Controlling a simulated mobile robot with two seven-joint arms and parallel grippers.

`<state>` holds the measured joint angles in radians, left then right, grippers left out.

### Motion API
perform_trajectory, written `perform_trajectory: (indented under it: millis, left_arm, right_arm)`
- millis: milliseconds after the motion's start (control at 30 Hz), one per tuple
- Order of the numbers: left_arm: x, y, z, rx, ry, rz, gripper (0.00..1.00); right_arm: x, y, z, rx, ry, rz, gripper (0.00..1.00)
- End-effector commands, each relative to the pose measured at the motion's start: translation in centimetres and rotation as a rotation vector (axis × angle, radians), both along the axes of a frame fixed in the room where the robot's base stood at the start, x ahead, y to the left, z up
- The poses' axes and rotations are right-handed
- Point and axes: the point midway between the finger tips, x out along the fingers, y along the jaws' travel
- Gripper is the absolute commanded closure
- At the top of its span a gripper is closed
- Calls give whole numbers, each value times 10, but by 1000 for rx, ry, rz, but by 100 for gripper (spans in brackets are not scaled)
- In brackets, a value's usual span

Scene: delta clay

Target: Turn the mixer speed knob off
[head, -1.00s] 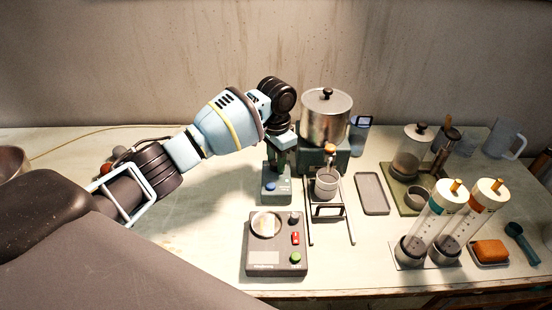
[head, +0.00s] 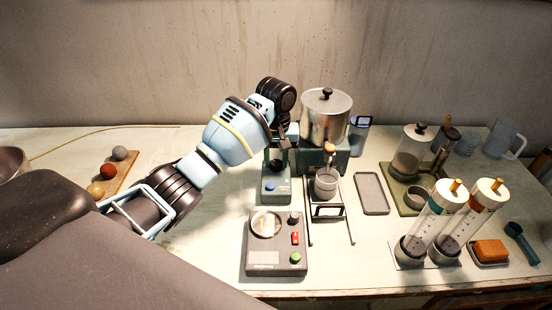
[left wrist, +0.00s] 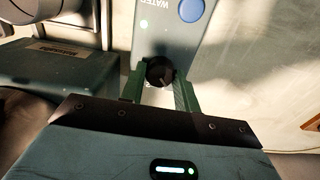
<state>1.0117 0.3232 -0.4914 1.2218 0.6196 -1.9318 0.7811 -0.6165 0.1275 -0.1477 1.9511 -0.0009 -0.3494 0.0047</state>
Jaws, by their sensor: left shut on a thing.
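The dark round knob (left wrist: 160,72) with a pale pointer mark sits between the green fingers of my left gripper (left wrist: 160,88) in the left wrist view. The fingers are shut on its sides. The knob is at the near end of a grey-green unit (left wrist: 168,38) lettered "WATER", with a blue button (left wrist: 191,10). In the head view this unit (head: 275,197) stands left of the metal frame, and the knob (head: 277,167) shows dark near its back. My left gripper (head: 281,148) reaches it from above. The knob's setting marks cannot be read. My right gripper is out of view.
A lidded metal pot (head: 326,118) on a grey-green base (head: 342,160) stands close right of the gripper. A dark control box (head: 262,258) is in front. A metal frame with a cup (head: 325,185) is at right. A wooden board (head: 121,176) holds balls.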

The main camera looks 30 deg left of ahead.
Motion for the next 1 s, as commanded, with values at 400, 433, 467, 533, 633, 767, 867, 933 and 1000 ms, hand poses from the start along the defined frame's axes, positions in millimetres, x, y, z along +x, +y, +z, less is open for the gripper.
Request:
perform_trajectory:
  millis: [400, 433, 467, 533, 633, 767, 867, 933, 1000]
  left_arm:
    - [0, 0, 0, -1, 0, 304, 92]
    - [0, 0, 0, -1, 0, 318, 92]
    - [0, 0, 0, -1, 0, 331, 92]
    - [0, 0, 0, 0, 0, 359, 92]
    - [0, 0, 0, 0, 1, 388, 92]
    - [0, 0, 0, 0, 0, 409, 92]
    - [0, 0, 0, 1, 0, 417, 92]
    - [0, 0, 0, 1, 0, 420, 91]
    - [0, 0, 0, 1, 0, 420, 91]
  right_arm:
    - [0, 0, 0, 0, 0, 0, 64]
    - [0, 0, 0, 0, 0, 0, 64]
    - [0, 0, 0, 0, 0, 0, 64]
    - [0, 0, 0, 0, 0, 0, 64]
    - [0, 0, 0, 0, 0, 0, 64]
    - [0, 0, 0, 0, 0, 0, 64]
    - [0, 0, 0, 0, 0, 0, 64]
    - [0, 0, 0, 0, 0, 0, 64]
    - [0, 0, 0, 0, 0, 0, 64]
